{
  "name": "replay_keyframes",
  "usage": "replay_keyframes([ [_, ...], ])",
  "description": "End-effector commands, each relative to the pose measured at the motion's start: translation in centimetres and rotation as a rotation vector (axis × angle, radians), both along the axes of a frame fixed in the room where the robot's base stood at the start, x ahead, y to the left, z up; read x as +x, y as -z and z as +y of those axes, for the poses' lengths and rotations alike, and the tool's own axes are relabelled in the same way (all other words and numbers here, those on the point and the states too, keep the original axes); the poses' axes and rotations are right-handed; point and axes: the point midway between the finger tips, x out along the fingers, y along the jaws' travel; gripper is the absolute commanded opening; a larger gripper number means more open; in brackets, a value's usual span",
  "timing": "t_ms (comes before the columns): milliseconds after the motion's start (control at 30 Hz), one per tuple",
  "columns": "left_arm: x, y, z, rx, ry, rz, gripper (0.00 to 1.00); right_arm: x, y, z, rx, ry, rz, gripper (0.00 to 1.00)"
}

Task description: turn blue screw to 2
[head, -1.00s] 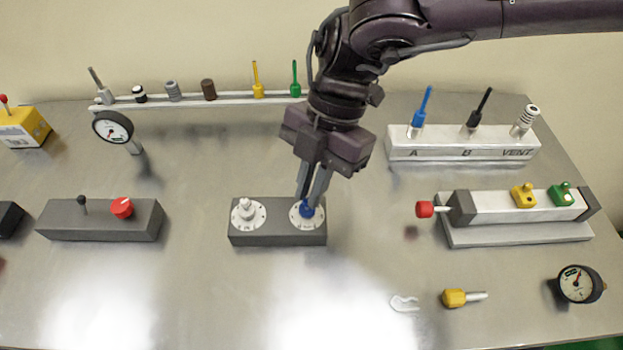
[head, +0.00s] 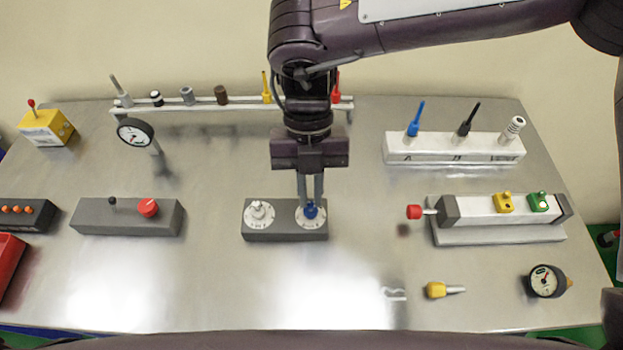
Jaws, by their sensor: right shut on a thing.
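The blue screw (head: 311,212) sits in the right-hand white dial (head: 311,224) on a dark grey block (head: 286,233) in the middle of the table. My right gripper (head: 311,203) points down from above and is shut on the blue screw. The fingers hide part of the screw and the dial's far side. The dial's marks are too small to read. A white screw (head: 258,210) stands in the left-hand dial (head: 258,220) of the same block. My left gripper does not show.
A grey box with a red knob (head: 148,208) stands to the left. A white cylinder unit (head: 470,209) with a red tip is to the right. A yellow-ended fitting (head: 437,290), a clip (head: 394,293) and a gauge (head: 544,281) lie at the front right. The front middle is clear.

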Motion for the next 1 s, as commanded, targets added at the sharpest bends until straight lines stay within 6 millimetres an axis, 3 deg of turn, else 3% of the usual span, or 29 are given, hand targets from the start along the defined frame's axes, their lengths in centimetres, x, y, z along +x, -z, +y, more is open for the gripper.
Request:
replay_keyframes([
  [733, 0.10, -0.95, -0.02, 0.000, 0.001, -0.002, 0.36, 0.12, -0.09, 0.13, 0.002, -0.096, -0.004, 0.00],
  [767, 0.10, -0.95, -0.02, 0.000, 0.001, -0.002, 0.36, 0.12, -0.09, 0.13, 0.002, -0.095, -0.004, 0.12],
  [900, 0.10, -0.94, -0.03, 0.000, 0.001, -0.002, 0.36, 0.09, -0.07, 0.11, 0.002, -0.095, -0.003, 0.30],
  [1000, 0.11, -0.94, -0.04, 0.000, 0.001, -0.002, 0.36, 0.07, -0.05, 0.11, 0.001, -0.095, -0.003, 0.33],
])
